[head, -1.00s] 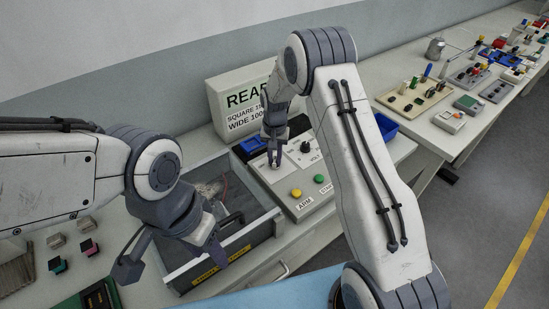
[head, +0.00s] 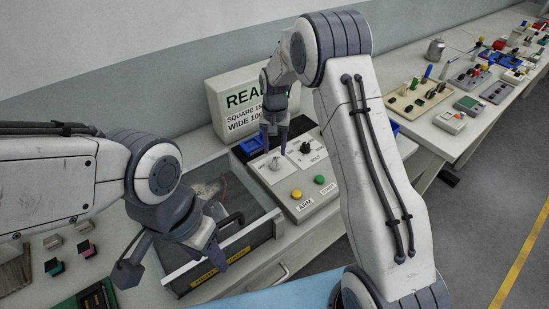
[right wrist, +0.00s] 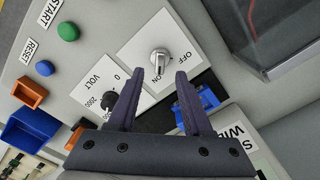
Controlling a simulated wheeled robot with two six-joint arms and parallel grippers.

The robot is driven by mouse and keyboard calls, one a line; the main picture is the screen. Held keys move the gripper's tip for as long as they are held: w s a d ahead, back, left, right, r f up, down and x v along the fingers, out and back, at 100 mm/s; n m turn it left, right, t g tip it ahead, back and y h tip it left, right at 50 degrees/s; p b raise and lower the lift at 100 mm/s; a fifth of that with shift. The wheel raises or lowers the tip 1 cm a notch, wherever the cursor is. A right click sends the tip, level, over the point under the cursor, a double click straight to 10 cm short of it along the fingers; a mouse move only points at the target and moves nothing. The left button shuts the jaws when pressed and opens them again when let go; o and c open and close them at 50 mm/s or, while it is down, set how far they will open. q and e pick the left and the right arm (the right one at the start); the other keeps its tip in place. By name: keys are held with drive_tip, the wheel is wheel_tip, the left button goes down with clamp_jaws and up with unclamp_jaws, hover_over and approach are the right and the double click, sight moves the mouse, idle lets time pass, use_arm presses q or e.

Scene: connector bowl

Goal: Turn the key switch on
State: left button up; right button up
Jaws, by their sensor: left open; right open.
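The key switch is a silver knob on a white plate; it shows in the right wrist view (right wrist: 159,62) and on the grey control box in the head view (head: 275,164). My right gripper (head: 274,150) is open and empty just above the switch. In the right wrist view its two fingers (right wrist: 158,76) stand apart either side of the switch, not visibly touching it. My left gripper (head: 170,268) is open and empty in front of the glass-topped drawer box.
The VOLT knob (head: 305,147), a yellow ARM button (head: 296,194) and a green START button (head: 319,180) are near the switch. The glass-topped box (head: 253,222) is at left. Loose connectors lie on the left bench.

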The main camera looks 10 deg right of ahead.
sight(275, 160)
drive_tip(key=shift+r+b, duration=0.4)
drive_tip(key=shift+r, duration=2.35)
